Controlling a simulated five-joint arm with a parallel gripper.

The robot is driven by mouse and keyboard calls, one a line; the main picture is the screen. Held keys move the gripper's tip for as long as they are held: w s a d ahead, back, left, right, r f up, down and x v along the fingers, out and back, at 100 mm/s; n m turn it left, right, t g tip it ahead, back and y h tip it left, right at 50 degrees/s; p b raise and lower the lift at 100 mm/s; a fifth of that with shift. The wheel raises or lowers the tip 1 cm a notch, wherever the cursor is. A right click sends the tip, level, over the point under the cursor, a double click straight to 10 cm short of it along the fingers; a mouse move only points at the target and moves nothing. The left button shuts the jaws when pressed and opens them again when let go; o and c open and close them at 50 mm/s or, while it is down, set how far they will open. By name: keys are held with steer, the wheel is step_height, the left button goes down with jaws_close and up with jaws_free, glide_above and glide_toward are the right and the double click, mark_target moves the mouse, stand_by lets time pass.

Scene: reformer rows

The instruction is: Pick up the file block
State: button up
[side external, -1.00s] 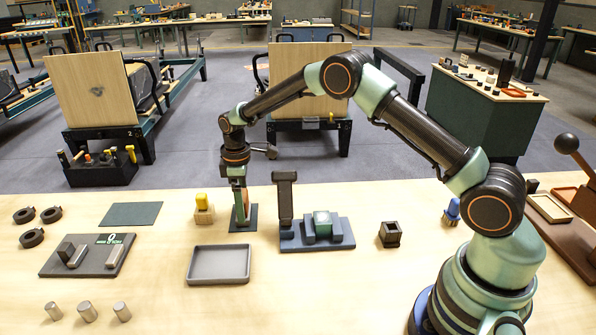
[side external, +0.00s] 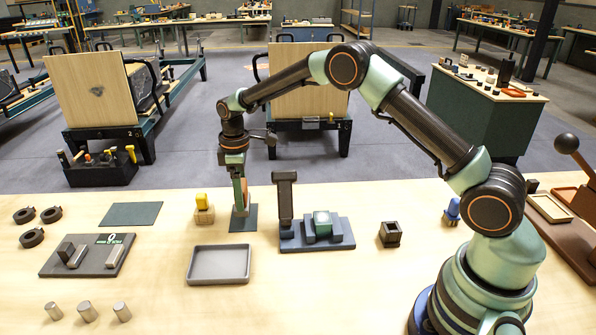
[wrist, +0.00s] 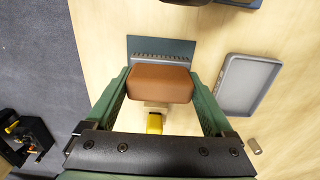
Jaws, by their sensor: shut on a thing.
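The file block, a brown block with rounded edges (wrist: 160,83), sits between the two green fingers of my gripper (wrist: 161,92) in the wrist view. My gripper is shut on it. In the side external view my gripper (side external: 240,198) points down over the dark green mat (side external: 243,225), and the block shows only as a narrow brown strip. The block appears slightly above the mat. The mat also shows beyond the block in the wrist view (wrist: 150,45).
A yellow-topped wooden holder (side external: 204,209) stands close left of my gripper. A dark post fixture on a blue base (side external: 345,243) stands close right. A grey tray (side external: 219,279) lies in front. Another flat green mat (side external: 133,214) lies at left.

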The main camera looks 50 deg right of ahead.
step_height(320, 180, up, 17)
stand_by(0.4)
steer(key=o, duration=0.9)
steer(key=c, duration=0.5)
steer(key=shift+d, duration=0.15)
steer(key=shift+c, duration=0.4)
